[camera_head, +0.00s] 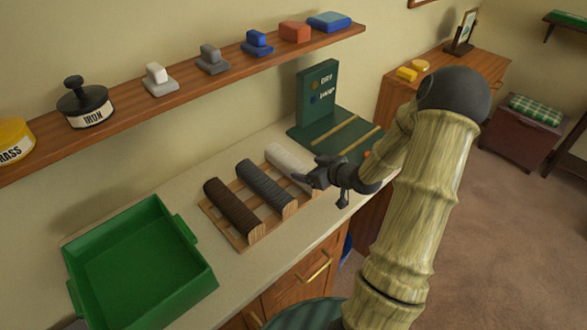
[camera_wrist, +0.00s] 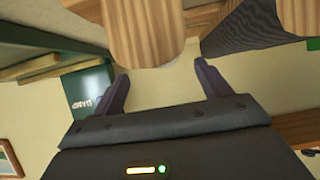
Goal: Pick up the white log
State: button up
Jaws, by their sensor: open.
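The white log (camera_head: 287,158) lies on the wooden rack, the rightmost of three logs in the head view. Its near end is partly hidden behind my gripper (camera_head: 312,178). In the wrist view, a pale wooden end face (camera_wrist: 145,30), apparently the white log's, is at the top, beyond the fingertips. Whether a finger touches the log I cannot tell.
The grey log (camera_head: 264,184) lies close beside the white one, with the brown log (camera_head: 232,206) left of it. A green tray (camera_head: 190,308) stands at the counter's left. A green board (camera_head: 318,92) with a slatted base stands behind right. A shelf (camera_head: 205,84) runs above.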

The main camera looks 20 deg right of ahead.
aim_at(299, 165)
dwell(0.3)
jog(key=x, duration=0.5)
jog(key=shift+w+a+r+p, duration=0.15)
jog(key=shift+w+a+p, duration=0.05)
jog(key=shift+p, duration=0.2)
jog(key=shift+c, duration=0.5)
jog(key=c, duration=1.3)
jog(key=shift+o, duration=0.2)
jog(key=shift+r, duration=0.15)
notch_tip(299, 165, up, 10)
jog(key=shift+f+p, duration=0.1)
jog(key=shift+p, duration=0.3)
